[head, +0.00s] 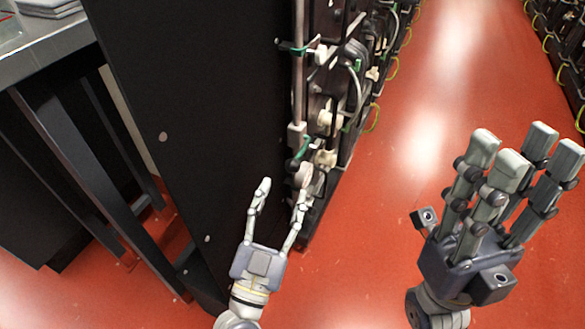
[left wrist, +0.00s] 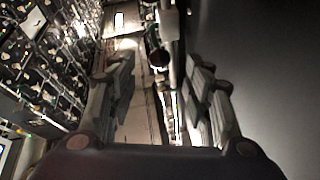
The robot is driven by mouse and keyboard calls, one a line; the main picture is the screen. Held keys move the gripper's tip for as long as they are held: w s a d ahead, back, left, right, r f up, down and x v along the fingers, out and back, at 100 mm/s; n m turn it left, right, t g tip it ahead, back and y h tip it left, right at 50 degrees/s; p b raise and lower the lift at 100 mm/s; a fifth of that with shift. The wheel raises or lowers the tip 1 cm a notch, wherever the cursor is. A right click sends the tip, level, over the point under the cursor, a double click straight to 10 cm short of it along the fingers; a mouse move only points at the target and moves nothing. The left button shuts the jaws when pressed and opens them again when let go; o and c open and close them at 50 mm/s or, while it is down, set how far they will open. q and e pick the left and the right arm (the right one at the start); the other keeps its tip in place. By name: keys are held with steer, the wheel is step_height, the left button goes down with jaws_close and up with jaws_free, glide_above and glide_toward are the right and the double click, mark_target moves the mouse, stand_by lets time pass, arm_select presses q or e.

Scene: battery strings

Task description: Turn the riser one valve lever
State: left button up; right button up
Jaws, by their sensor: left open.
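A pale vertical riser pipe (head: 299,85) runs along the front edge of the dark cabinet. It carries an upper green valve lever (head: 294,47) and a lower green valve lever (head: 303,149). I cannot tell from any label which belongs to riser one. My left gripper (head: 284,188) is open and empty, just below the lower lever and apart from it. In the left wrist view its two fingers (left wrist: 160,75) spread on either side of the pipework, and no lever is clear there. My right gripper (head: 524,152) is open and empty over the floor at the right.
The black cabinet side panel (head: 200,90) stands close to the left of my left gripper. Cables and battery fittings (head: 350,80) crowd the rack behind the riser. A metal table (head: 45,50) is at the far left. The red floor (head: 430,110) is clear on the right.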

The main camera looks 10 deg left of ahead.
mark_target(292, 166)
arm_select(q)
steer(key=x, duration=0.7)
steer(key=shift+w+b, duration=0.1)
steer(key=shift+b, duration=0.25)
jaws_close()
